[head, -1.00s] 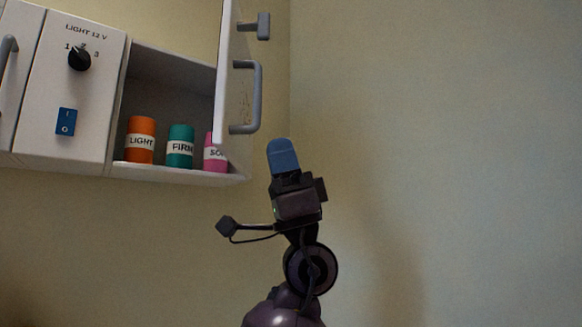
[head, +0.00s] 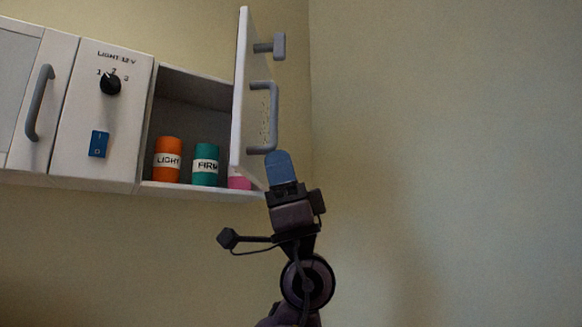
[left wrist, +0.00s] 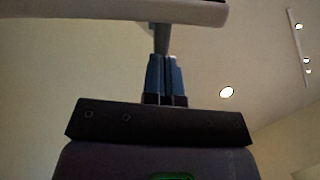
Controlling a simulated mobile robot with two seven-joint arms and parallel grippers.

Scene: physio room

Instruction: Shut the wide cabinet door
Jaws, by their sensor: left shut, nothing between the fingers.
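The cabinet door (head: 245,110) is white and stands open, swung out from the wall cabinet. It carries a grey bar handle (head: 273,118) and a smaller grey knob-like piece (head: 279,46) above it. My left gripper (head: 279,165), with blue fingertips, is shut and empty at the door's lower right, just below the handle in the picture. Whether it touches the door cannot be told. In the left wrist view the shut blue fingers (left wrist: 167,78) point at a grey piece (left wrist: 162,38) beneath a pale edge. My right gripper is not in view.
The open compartment (head: 195,95) holds an orange jar (head: 167,160), a green jar (head: 205,165) and a pink jar (head: 238,183) partly hidden by the door. A light-switch panel (head: 125,125) and another handled door (head: 50,130) are to the left. The right wall side is clear.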

